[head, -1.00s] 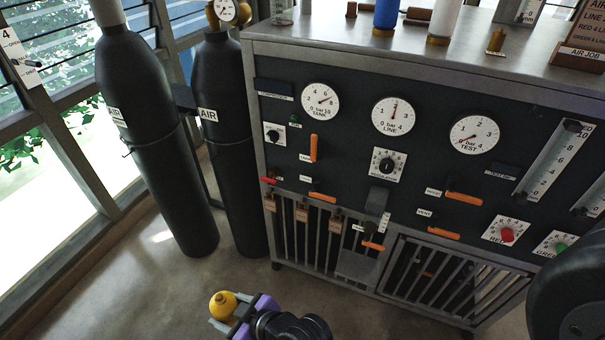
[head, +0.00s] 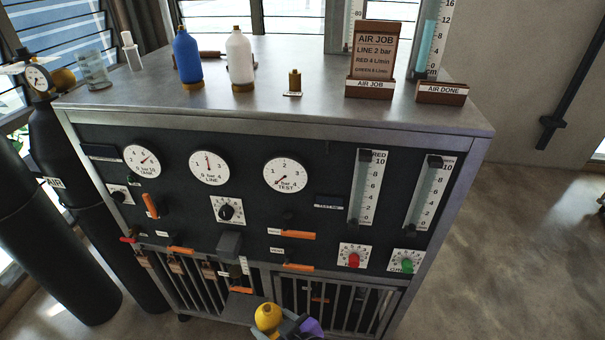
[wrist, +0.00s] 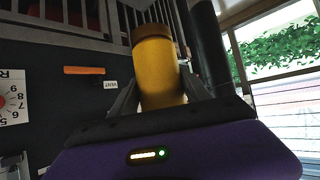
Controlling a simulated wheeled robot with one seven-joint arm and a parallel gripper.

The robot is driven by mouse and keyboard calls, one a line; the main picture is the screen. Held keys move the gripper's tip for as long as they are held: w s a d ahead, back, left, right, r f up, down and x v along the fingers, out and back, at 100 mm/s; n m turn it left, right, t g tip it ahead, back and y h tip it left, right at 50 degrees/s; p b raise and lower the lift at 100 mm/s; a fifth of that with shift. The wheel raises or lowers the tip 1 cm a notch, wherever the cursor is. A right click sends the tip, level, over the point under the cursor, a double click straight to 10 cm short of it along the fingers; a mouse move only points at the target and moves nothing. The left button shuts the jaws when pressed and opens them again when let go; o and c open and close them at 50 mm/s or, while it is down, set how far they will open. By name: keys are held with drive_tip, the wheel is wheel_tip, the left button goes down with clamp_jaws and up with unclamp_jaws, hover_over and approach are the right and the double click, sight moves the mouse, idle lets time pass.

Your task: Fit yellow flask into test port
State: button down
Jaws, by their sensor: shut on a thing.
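The yellow flask (head: 267,316) is at the bottom of the head view, low in front of the panel. My gripper (head: 277,325) is shut on it. In the wrist view the flask (wrist: 157,65) stands out from between the fingers, with a darker band at its far end. The dark panel (head: 185,215) faces me, with a TEST gauge (head: 285,175) reading low. A small dark fitting (head: 288,216) sits below that gauge, near a dark label plate (head: 328,202). I cannot tell which fitting is the test port. The flask is apart from the panel fittings.
Orange levers (head: 298,234), a grey block (head: 229,244) and a small shelf (head: 243,305) stick out from the panel. Blue (head: 187,58) and white (head: 239,60) bottles stand on top. Black AIR cylinders (head: 55,240) stand at left. Open floor lies right.

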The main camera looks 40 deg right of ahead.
sight(280, 320)
drive_tip(key=r, duration=0.1)
drive_tip(key=r+p, duration=0.1)
drive_tip(key=d+r+p, duration=0.1)
drive_tip(key=shift+s+d+r, duration=0.1)
drive_tip(key=shift+s, duration=0.2)
drive_tip(key=shift+d+f+b, duration=0.15)
drive_tip(key=shift+f+b, duration=0.3)
drive_tip(key=shift+f, duration=0.1)
